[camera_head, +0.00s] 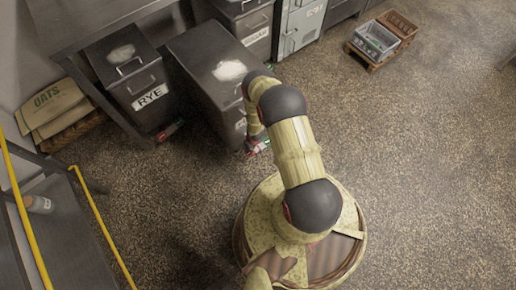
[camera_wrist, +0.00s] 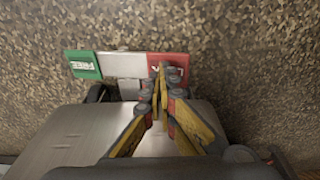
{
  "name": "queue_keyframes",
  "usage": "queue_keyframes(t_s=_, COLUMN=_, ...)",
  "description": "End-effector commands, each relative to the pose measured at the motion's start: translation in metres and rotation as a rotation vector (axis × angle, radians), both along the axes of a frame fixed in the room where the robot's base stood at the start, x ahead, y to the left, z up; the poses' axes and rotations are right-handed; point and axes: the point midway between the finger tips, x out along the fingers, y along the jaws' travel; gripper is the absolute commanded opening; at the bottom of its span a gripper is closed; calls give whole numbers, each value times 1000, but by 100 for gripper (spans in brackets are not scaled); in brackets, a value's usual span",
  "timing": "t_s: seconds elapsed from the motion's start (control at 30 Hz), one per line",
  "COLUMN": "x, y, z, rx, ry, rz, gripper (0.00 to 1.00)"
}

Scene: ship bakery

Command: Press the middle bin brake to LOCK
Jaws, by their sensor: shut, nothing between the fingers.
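The middle bin (camera_head: 205,65) is a dark metal box with a pale patch on its lid, pulled forward of its neighbours. Its front is partly hidden by my arm. Its brake pedal (camera_head: 258,146) shows low at the front. In the wrist view the pedal is a bar with a green end marked FREE (camera_wrist: 85,65), a bare metal middle (camera_wrist: 120,65) and a red end (camera_wrist: 181,63), whose lettering is mostly covered by my fingers. My gripper (camera_wrist: 160,72) is shut and empty, its fingertips over the red end. I cannot tell whether they touch it.
The RYE bin (camera_head: 130,78) stands to the left with its own brake pedal (camera_head: 168,131). Another bin (camera_head: 245,22) stands behind to the right. OATS sacks (camera_head: 55,108) and a yellow rail (camera_head: 103,225) are at left. Crates (camera_head: 375,38) sit at the back right. The floor (camera_head: 420,150) at right is clear.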

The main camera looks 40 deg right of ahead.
Motion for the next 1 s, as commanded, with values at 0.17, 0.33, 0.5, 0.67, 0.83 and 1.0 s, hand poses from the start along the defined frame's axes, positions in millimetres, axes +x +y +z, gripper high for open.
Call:
queue_keyframes(t_s=0.17, x=0, y=0, z=-3, rx=0, ry=0, rz=0, gripper=0)
queue_keyframes(t_s=0.33, x=0, y=0, z=-5, rx=0, ry=0, rz=0, gripper=0)
queue_keyframes(t_s=0.5, x=1, y=0, z=-7, rx=0, ry=-1, rz=0, gripper=0)
queue_keyframes(t_s=0.67, x=1, y=0, z=-9, rx=0, ry=-1, rz=0, gripper=0)
queue_keyframes(t_s=0.83, x=0, y=0, z=-12, rx=0, ry=0, rz=0, gripper=0)
queue_keyframes(t_s=1.0, x=0, y=0, z=-14, rx=0, ry=1, rz=0, gripper=0)
